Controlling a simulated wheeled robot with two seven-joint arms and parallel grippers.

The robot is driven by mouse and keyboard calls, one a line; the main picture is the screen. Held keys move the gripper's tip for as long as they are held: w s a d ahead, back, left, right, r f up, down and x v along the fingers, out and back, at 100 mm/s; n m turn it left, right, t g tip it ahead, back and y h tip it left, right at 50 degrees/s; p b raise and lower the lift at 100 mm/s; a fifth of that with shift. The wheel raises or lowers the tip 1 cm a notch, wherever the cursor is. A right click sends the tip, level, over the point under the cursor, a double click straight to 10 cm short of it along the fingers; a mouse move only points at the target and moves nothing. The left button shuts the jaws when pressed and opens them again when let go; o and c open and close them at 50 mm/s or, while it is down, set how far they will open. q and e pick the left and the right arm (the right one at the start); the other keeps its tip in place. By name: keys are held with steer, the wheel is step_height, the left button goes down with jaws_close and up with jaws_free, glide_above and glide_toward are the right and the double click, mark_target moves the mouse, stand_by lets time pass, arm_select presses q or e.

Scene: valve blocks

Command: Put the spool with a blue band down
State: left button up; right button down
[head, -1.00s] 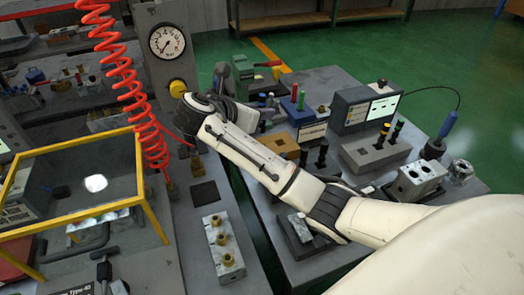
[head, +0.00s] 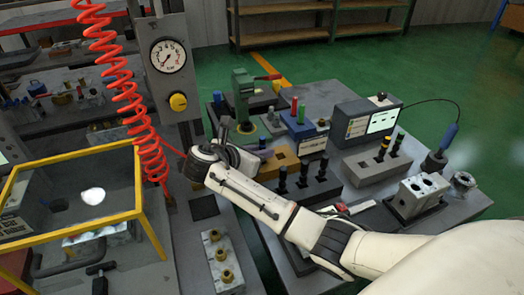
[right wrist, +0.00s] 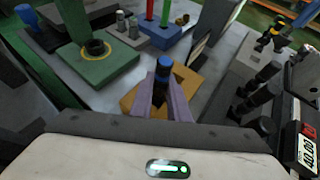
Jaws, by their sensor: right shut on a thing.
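The spool with a blue band (right wrist: 163,72) is dark with a blue top and stands between the fingers of my right gripper (right wrist: 164,92) in the right wrist view. The gripper is shut on it, over or beside an orange-brown block (right wrist: 128,100); whether the spool touches the block I cannot tell. In the head view my right gripper (head: 252,153) is left of the orange-brown block (head: 285,158), and a small blue patch beside it seems to be the spool (head: 262,142). The spool's lower end is hidden. My left gripper is not in view.
A black rack (head: 312,190) with several dark spools stands right of the orange-brown block. A green block with a ring (right wrist: 97,62) and a blue block (right wrist: 163,35) lie beyond the gripper.

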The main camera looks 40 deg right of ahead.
steer(key=c, duration=1.7)
jaws_free()
steer(key=shift+r, duration=0.1)
steer(key=v, duration=1.2)
steer(key=shift+p, duration=0.4)
